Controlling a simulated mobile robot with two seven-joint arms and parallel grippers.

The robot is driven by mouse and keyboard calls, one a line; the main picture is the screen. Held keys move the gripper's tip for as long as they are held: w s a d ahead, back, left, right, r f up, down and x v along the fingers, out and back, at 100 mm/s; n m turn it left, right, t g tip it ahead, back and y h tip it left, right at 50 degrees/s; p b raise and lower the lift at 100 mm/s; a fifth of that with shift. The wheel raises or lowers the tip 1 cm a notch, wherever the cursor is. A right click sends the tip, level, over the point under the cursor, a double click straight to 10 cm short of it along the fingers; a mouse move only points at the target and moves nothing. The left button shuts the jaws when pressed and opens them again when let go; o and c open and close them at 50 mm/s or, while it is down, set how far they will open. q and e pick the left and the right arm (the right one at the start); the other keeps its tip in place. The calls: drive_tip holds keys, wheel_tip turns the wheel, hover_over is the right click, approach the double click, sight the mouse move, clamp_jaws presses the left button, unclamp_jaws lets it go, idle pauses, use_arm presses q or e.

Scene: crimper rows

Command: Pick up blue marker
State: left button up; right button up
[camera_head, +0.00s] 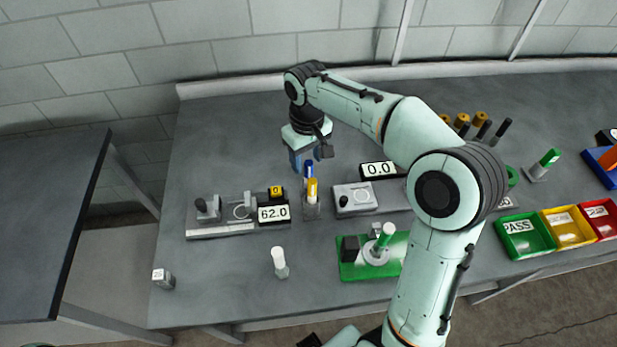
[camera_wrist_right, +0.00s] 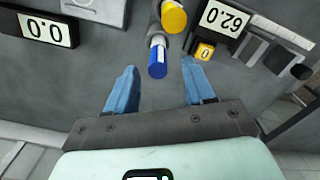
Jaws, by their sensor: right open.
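The blue marker (camera_head: 308,169) stands in a small grey holder (camera_head: 312,209), beside a yellow marker (camera_head: 312,190). In the right wrist view the blue marker (camera_wrist_right: 158,58) shows its blue end between and just beyond the fingertips, with the yellow marker (camera_wrist_right: 173,16) next to it. My right gripper (camera_head: 302,158) is open, with its blue fingers just behind the markers in the head view. In the right wrist view the gripper (camera_wrist_right: 159,77) is empty, with its fingers on either side of the blue marker's line. My left gripper is not in view.
A scale reading 62.0 (camera_head: 273,213) stands left of the holder, and a device reading 0.0 (camera_head: 378,169) stands right. A white marker (camera_head: 279,262) stands in front. A green plate (camera_head: 352,269) and colored bins (camera_head: 524,236) lie right. The table's back left is clear.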

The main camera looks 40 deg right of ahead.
drive_tip(key=f, duration=0.4)
drive_tip(key=shift+s+d, duration=0.1)
drive_tip(key=shift+s, duration=0.15)
clamp_jaws()
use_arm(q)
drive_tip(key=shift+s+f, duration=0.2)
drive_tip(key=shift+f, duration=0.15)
use_arm(e)
drive_tip(key=shift+r, duration=0.1)
